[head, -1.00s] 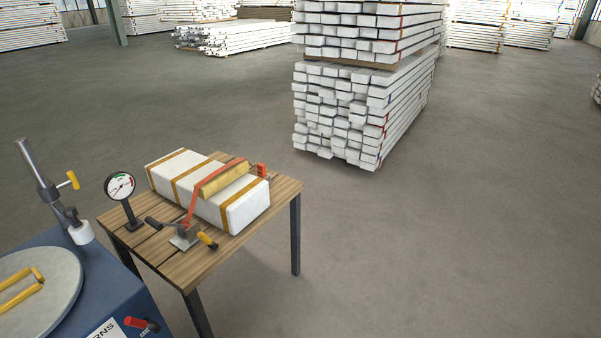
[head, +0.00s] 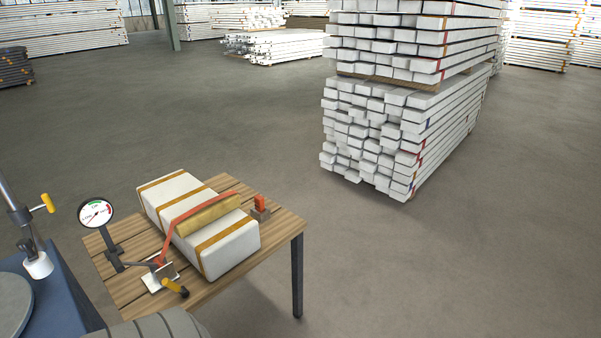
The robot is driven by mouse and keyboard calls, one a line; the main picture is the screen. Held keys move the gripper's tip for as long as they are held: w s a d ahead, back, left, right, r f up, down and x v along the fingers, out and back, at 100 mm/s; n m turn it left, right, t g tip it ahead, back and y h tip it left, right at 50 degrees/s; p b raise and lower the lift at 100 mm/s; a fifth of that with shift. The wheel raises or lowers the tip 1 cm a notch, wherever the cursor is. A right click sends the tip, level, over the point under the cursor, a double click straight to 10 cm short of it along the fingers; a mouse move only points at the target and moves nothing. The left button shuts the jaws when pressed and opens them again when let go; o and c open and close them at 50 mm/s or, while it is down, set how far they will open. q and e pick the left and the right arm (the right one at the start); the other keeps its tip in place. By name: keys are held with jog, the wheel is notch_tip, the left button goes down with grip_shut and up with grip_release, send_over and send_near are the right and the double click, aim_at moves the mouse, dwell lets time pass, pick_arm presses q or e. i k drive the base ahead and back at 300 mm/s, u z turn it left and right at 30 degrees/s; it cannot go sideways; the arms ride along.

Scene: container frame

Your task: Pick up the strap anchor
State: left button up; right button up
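A small upright red piece on a grey base (head: 261,206), which looks like the strap anchor, stands on the wooden table (head: 281,225) near its right corner. It is just beyond the white wrapped bundle (head: 232,250). A red strap (head: 190,212) runs over the bundle and a yellowish block (head: 208,218). The strap's near end reaches a metal plate with a yellow-tipped handle (head: 174,286) at the table's near side. Neither of my grippers shows in view.
A dial gauge (head: 96,213) stands at the table's left edge. A blue machine (head: 66,290) with a grey disc and post is at the left. A tall stack of white beams (head: 370,125) stands behind. The floor at right is clear.

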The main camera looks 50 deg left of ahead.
aim_at(259, 200)
jog(key=u, duration=0.35)
jog(key=i, duration=0.85)
jog(key=u, duration=0.7)
